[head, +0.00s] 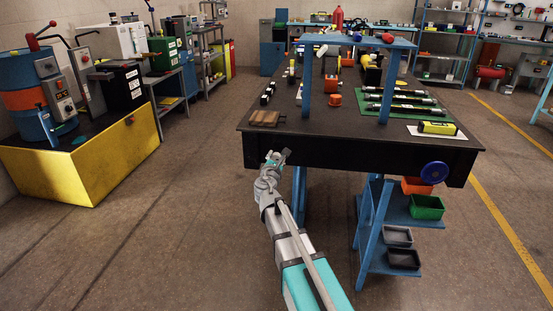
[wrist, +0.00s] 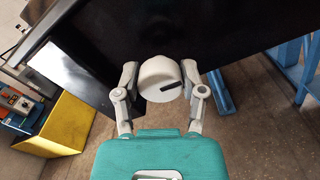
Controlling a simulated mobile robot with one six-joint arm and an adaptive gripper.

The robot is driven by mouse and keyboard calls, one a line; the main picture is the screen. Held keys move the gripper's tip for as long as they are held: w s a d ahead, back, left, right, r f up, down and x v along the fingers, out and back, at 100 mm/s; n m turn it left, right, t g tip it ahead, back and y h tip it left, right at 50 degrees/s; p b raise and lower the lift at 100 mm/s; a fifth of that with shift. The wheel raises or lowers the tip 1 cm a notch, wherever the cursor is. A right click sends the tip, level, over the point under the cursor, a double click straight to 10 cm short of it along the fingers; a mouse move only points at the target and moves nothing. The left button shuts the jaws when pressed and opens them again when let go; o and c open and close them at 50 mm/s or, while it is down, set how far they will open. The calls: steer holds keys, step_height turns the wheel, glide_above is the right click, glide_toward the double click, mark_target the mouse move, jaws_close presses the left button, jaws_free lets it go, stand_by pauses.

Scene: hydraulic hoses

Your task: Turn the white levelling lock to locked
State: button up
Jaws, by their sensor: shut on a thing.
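The white levelling lock (wrist: 158,85) is a round white knob with a dark slot or pointer mark on its face. In the wrist view it sits at the dark front side of the workbench (head: 345,154), and the mark points right and slightly up. My gripper (wrist: 161,73) has one finger on each side of the knob and is shut on it. In the head view my gripper (head: 274,158) is at the left part of the bench front, and it hides the knob there. I see no readable lock label.
A blue round handwheel (head: 434,173) is on the bench front at the right. Below it, a blue shelf stand (head: 373,225) holds several small bins. A wooden block (head: 265,118) lies on the bench top above my gripper. The floor to the left is clear up to the yellow-sided platform (head: 85,170).

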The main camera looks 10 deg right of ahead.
steer(key=shift+d+m, duration=0.1)
steer(key=shift+m, duration=0.3)
steer(key=m, duration=0.3)
steer(key=shift+m, duration=0.3)
steer(key=m, duration=0.4)
steer(key=shift+m, duration=0.3)
steer(key=m, duration=0.4)
steer(key=shift+f, duration=0.1)
steer(key=m, duration=0.4)
steer(key=shift+m, duration=0.4)
steer(key=o, duration=1.2)
steer(key=shift+f, duration=0.1)
steer(key=shift+c, duration=0.2)
steer(key=shift+s, duration=0.1)
